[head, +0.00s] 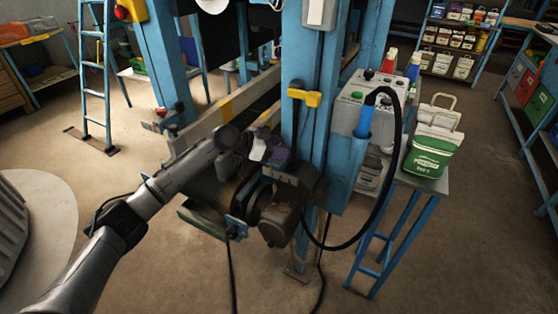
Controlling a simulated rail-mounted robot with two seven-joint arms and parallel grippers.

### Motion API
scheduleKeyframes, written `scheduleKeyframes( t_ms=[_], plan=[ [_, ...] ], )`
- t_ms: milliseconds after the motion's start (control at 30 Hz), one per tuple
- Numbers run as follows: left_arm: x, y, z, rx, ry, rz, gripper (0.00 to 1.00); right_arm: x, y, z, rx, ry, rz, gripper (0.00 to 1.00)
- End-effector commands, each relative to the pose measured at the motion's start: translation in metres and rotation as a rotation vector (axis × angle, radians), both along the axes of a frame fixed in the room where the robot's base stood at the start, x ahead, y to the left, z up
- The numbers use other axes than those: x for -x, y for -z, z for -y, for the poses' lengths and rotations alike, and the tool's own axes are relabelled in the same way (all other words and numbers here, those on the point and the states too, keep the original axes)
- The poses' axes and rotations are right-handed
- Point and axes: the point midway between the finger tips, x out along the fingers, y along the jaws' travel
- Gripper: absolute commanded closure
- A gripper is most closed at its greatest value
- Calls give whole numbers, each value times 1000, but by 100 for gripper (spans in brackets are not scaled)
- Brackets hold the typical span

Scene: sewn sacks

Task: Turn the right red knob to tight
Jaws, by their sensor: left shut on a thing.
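My left arm reaches in from the lower left to the blue-framed machine. My left gripper (266,151) is at the machine's middle, beside the blue post, shut on a small part that its fingers hide. From its place this looks like the right red knob, but no red shows between the fingers. A small red knob (180,107) shows at the left end of the machine's rail, apart from the gripper. Whether the right knob is loose or tight cannot be seen. My right gripper is not in view.
A dark motor (280,225) sits below the gripper. A yellow-handled part (305,97) is on the blue post (303,60). A control box (365,100) with a black hose and a green-white sack (430,150) stand to the right. The floor in front is clear apart from cables.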

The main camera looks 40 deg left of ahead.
Motion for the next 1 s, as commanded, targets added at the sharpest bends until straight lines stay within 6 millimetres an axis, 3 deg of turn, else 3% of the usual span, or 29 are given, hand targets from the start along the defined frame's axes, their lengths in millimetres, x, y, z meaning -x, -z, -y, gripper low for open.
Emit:
scheduleKeyframes(
  t_ms=[33,233,1000],
  plan=[
    [-1,4,0,4,24,-1,84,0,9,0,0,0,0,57],
    [-1,2,0,3,131,-3,84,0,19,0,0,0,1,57],
    [0,1,0,-1,236,-5,84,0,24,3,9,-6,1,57]
  ],
)
